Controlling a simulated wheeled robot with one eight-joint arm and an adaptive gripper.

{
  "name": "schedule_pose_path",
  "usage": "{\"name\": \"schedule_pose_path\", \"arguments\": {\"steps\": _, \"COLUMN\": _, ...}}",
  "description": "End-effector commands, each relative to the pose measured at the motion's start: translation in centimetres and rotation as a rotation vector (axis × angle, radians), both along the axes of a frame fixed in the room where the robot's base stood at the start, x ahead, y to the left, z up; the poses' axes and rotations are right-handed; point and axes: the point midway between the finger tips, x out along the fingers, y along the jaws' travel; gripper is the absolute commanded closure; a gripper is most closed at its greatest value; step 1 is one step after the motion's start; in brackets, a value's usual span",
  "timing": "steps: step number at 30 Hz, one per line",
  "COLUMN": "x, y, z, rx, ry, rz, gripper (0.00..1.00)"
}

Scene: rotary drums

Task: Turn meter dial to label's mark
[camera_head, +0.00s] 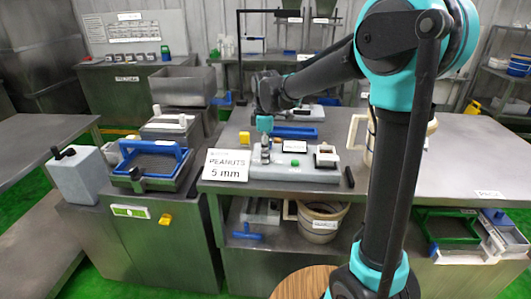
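A white label card (228,165) reading "PEANUTS 5 mm" stands at the left front of the steel table. Right behind it sits a pale grey meter unit (292,172) with a small dark-framed window (326,158) on its right and a white tag on top. My arm reaches in from the right, and my gripper (265,143) points down over the left end of the unit. The dial is not clearly visible; the gripper seems to cover that spot. Whether the fingers touch or hold anything is too small to tell.
A blue bar (294,132) lies behind the unit, and a small black piece (349,177) lies to its right. A pale pot (370,143) stands farther right, partly behind my arm. A blue-framed tray (155,160) is on the left cabinet. The table's right side is mostly clear.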

Motion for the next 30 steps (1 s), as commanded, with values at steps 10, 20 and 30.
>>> {"name": "schedule_pose_path", "arguments": {"steps": 10, "x": -0.01, "y": -0.01, "z": 0.03, "rx": 0.0, "ry": 0.0, "rz": 0.0, "gripper": 1.0}}
{"name": "schedule_pose_path", "arguments": {"steps": 20, "x": -0.01, "y": 0.0, "z": 0.04, "rx": 0.0, "ry": 0.0, "rz": -0.019, "gripper": 1.0}}
{"name": "schedule_pose_path", "arguments": {"steps": 30, "x": 0.0, "y": 0.0, "z": 0.04, "rx": 0.0, "ry": 0.0, "rz": -0.2, "gripper": 1.0}}
